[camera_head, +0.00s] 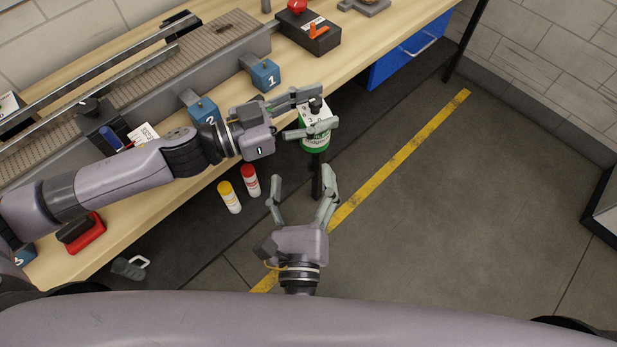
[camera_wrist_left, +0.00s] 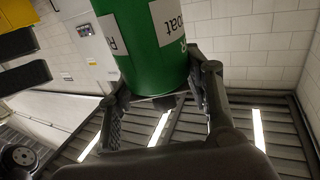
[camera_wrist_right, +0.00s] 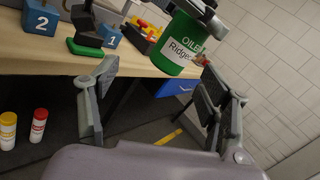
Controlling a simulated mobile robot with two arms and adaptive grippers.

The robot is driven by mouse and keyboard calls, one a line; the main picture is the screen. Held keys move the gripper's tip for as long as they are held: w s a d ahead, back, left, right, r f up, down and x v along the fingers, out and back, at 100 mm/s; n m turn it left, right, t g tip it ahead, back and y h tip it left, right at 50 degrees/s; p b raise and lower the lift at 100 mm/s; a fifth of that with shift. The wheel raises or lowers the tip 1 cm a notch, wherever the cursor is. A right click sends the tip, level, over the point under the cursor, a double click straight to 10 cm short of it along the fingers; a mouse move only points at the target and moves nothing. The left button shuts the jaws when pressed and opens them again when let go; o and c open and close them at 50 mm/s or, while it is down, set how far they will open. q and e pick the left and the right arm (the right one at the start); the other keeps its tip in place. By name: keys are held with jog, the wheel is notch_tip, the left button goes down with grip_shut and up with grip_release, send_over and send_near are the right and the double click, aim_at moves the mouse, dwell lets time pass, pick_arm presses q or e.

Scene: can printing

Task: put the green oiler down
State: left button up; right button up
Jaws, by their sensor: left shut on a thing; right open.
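The green oiler (camera_head: 315,143) is a green can with white labels and a dark top. My left gripper (camera_head: 318,112) is shut on it and holds it past the front edge of the workbench (camera_head: 345,72). The oiler also shows large in the left wrist view (camera_wrist_left: 152,42), between the fingers, and in the right wrist view (camera_wrist_right: 178,45) with label text partly readable. My right gripper (camera_head: 302,195) is open and empty, below the oiler in the head view. Its fingers (camera_wrist_right: 160,105) are spread in the right wrist view.
Blue blocks numbered 1 (camera_head: 265,75) and 2 (camera_head: 202,109) stand along the bench front beside a conveyor (camera_head: 205,50). A black box (camera_head: 308,33) sits farther right. Yellow (camera_head: 229,197) and red (camera_head: 250,181) bottles stand below the bench edge.

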jog(key=w+r+m, duration=0.1)
jog(key=w, duration=0.2)
jog(key=w+d+r+m, duration=0.1)
jog(key=w+m, duration=0.1)
jog(key=w, duration=0.2)
jog(key=w+r+m+h, duration=0.1)
jog(key=w, duration=0.2)
jog(key=shift+w+d+r+m+g, duration=0.2)
jog(key=shift+w+r+m+g, duration=0.05)
jog(key=shift+w+m+g, duration=0.15)
jog(key=shift+s, duration=0.1)
jog(key=shift+c, duration=0.6)
